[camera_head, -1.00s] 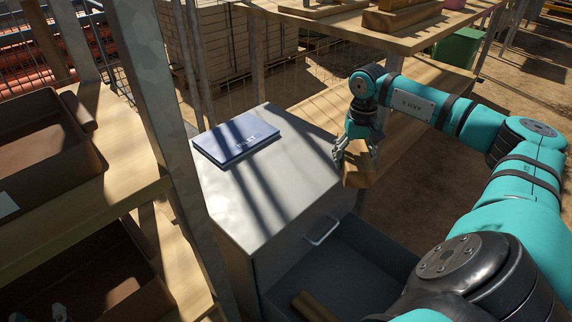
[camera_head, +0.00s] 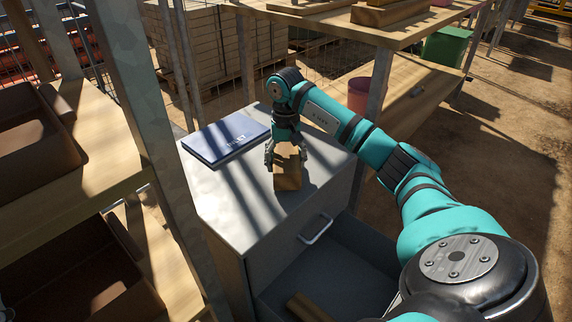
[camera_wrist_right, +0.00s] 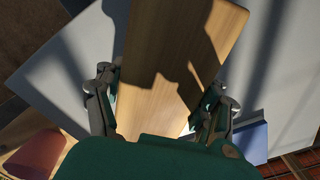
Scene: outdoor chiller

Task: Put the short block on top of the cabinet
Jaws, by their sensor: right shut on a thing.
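The short wooden block (camera_head: 287,174) is in my right gripper (camera_head: 286,156), over the grey top of the cabinet (camera_head: 232,212). The right fingers are shut on the block from both sides, and the block hangs below them. I cannot tell whether its lower end touches the cabinet top. In the right wrist view, the block (camera_wrist_right: 178,60) lies between the two fingers (camera_wrist_right: 158,112), with the grey cabinet top behind it. My left gripper is not clearly visible.
A blue book-like box (camera_head: 226,138) lies on the cabinet's far left part. The cabinet drawer (camera_head: 335,262) is open, with a wooden piece (camera_head: 309,306) inside. A shelf with brown bins (camera_head: 88,268) stands at left. A wooden table (camera_head: 400,30) stands behind.

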